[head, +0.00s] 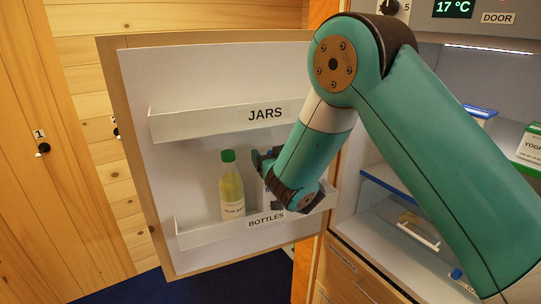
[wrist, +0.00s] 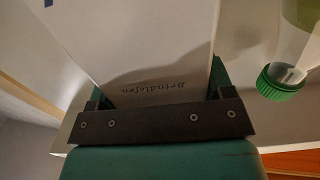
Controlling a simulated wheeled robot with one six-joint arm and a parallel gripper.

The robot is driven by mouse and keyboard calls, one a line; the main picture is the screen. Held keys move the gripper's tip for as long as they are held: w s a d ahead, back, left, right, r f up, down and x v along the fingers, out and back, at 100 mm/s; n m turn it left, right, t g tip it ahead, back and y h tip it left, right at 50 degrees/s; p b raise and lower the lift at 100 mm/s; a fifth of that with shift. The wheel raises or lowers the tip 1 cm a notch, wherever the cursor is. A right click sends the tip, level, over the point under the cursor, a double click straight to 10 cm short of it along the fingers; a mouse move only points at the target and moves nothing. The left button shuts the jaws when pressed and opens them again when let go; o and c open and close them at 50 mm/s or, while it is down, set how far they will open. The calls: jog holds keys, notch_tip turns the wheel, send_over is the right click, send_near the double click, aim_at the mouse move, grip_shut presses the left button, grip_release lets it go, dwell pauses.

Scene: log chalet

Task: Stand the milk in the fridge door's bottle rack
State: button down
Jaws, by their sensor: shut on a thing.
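The milk (head: 269,187), a white carton with blue print, is mostly hidden behind my gripper (head: 273,176) in the head view. My gripper is shut on it. In the wrist view the carton (wrist: 135,45) fills the space between the fingers, with upside-down lettering on its face. The carton is at the bottle rack (head: 206,236), the lower white shelf marked BOTTLES on the open fridge door (head: 190,80). I cannot tell whether its base touches the rack floor.
A yellowish bottle with a green cap (head: 231,190) stands in the rack, left of the milk; its cap (wrist: 281,80) shows in the wrist view. The JARS shelf (head: 220,120) above looks empty. The fridge interior (head: 480,70) with a yoghurt box is at right.

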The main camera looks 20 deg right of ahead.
grip_release()
jog(key=shift+f, duration=0.1)
jog(key=s+d+f+m+g+h+b, duration=0.1)
jog(key=s+d+f+m+g+b, duration=0.15)
jog(key=s+b, duration=0.45)
jog(key=s+d+f+m+g+h+b, duration=0.1)
jog(key=s+d+f+g+h+b, duration=0.2)
jog(key=s, duration=0.7)
jog(key=s+a+n+g+y, duration=0.3)
jog(key=s+g, duration=0.3)
jog(key=s, duration=0.5)
jog(key=s+a+r+n+g+y, duration=0.1)
jog(key=s+a+n+g+y, duration=0.2)
jog(key=s+n+g, duration=0.3)
jog(key=s+a, duration=0.1)
jog(key=s, duration=0.4)
jog(key=shift+a+r+b, duration=0.2)
jog(key=shift+b, duration=0.2)
